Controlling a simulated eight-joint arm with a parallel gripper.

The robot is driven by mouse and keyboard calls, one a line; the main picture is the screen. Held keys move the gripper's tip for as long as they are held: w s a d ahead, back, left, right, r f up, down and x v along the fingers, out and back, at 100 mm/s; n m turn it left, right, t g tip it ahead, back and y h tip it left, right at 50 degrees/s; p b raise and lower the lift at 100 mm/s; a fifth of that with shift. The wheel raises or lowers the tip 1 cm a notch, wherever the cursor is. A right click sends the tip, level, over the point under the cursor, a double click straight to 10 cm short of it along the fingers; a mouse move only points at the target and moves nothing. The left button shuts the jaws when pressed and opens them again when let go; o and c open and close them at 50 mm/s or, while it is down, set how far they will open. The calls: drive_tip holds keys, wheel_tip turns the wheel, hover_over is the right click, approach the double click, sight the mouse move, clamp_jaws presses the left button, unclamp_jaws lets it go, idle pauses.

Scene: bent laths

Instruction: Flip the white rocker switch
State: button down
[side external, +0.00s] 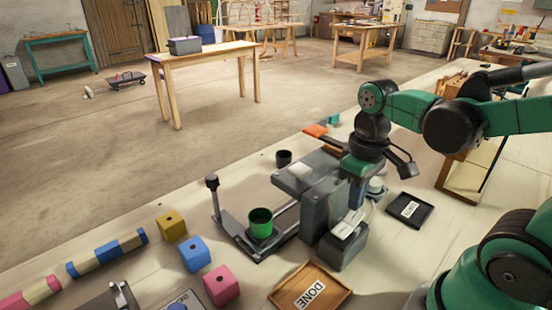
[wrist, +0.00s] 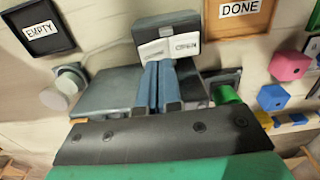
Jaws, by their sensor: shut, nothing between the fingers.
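The white rocker switch (wrist: 184,46) sits on a dark grey housing in the wrist view. One half reads OPEN; lettering on the other half is hard to read. It also shows in the side view on the front of the grey machine (side external: 320,190), as a white tilted plate (side external: 351,221). My gripper (wrist: 160,66) is shut and empty, its two blue-grey fingers side by side. Their tips overlap the lower edge of the switch in the wrist view; I cannot tell whether they touch it. In the side view the fingertips are not clear.
A wooden DONE tray (side external: 290,290) and a black tray (side external: 409,208) flank the machine. A green cup (side external: 261,222) stands on the machine's left side near an upright lever (side external: 213,190). Pink (side external: 221,286), blue (side external: 194,254) and yellow (side external: 171,226) blocks lie left. Bench space is clear between.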

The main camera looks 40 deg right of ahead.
drive_tip(key=shift+f, duration=1.5)
idle(0.5)
drive_tip(key=shift+r, duration=3.55)
drive_tip(key=shift+w+a+f+t, duration=0.2)
drive_tip(key=shift+w+f+t, duration=0.1)
drive_tip(key=shift+t, duration=0.2)
drive_tip(key=w+t, duration=0.1)
drive_tip(key=w+a+t, duration=0.1)
drive_tip(key=t, duration=0.1)
drive_tip(key=w+a+t, duration=0.1)
drive_tip(key=shift+w+a+f+t, duration=0.25)
drive_tip(key=shift+w+f+t, duration=0.05)
drive_tip(key=shift+t, duration=0.1)
drive_tip(key=shift+w+a+r+t, duration=0.1)
drive_tip(key=shift+w+a+t, duration=0.25)
drive_tip(key=shift+t, duration=0.25)
